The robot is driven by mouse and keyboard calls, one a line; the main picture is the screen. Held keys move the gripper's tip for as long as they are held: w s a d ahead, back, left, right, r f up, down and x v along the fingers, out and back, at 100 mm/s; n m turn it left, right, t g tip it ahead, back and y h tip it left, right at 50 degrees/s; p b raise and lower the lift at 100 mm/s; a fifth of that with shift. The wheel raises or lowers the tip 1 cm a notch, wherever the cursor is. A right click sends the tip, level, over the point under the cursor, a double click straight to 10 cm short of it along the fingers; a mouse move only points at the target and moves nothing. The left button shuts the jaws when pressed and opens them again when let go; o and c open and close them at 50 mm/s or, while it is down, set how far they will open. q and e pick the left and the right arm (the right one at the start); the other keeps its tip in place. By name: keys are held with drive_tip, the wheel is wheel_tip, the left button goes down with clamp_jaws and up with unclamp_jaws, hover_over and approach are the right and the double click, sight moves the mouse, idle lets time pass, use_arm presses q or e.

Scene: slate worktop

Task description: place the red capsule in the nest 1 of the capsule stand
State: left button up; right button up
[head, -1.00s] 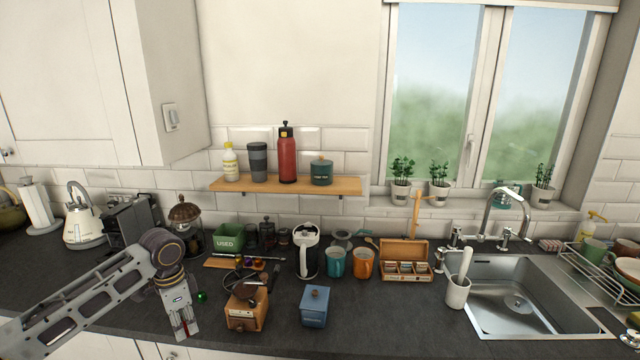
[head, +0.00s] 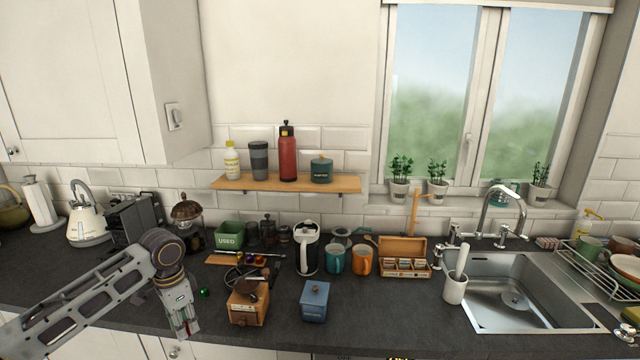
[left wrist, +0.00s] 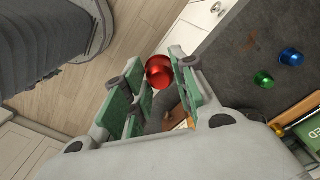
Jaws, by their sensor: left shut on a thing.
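My left gripper (head: 188,332) hangs low near the worktop's front edge, at the left. In the left wrist view my left gripper (left wrist: 158,85) is shut on the red capsule (left wrist: 159,70), a shiny red cup-like piece between the green finger pads. Only a trace of red shows at the fingertips in the head view. The wooden capsule stand (head: 222,260) lies further back, in front of the green USED box, with several small coloured capsules on it. Its nest numbers are too small to read. My right gripper is not in view.
A green capsule (head: 205,292) lies loose on the worktop beside my left gripper. A blue capsule (left wrist: 291,56) lies near it in the left wrist view. A wooden grinder (head: 247,306) stands right of the gripper. The green USED box (head: 230,236) is behind the stand.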

use_arm(q)
drive_tip(key=shift+n, duration=0.5)
drive_tip(key=shift+w+a+n, duration=0.2)
drive_tip(key=shift+w+n, duration=0.05)
drive_tip(key=shift+n, duration=0.95)
drive_tip(key=n, duration=0.3)
drive_tip(key=shift+w+a+r, duration=0.2)
drive_tip(key=shift+w+r, duration=0.1)
drive_tip(key=shift+w, duration=0.05)
drive_tip(key=shift+w+r+n, duration=0.1)
drive_tip(key=shift+n, duration=0.5)
drive_tip(key=s+d+f, duration=0.7)
drive_tip(key=d+f, duration=0.4)
drive_tip(key=d, duration=0.2)
drive_tip(key=shift+f+n, duration=0.2)
drive_tip(key=shift+n, duration=0.2)
drive_tip(key=shift+w, duration=0.1)
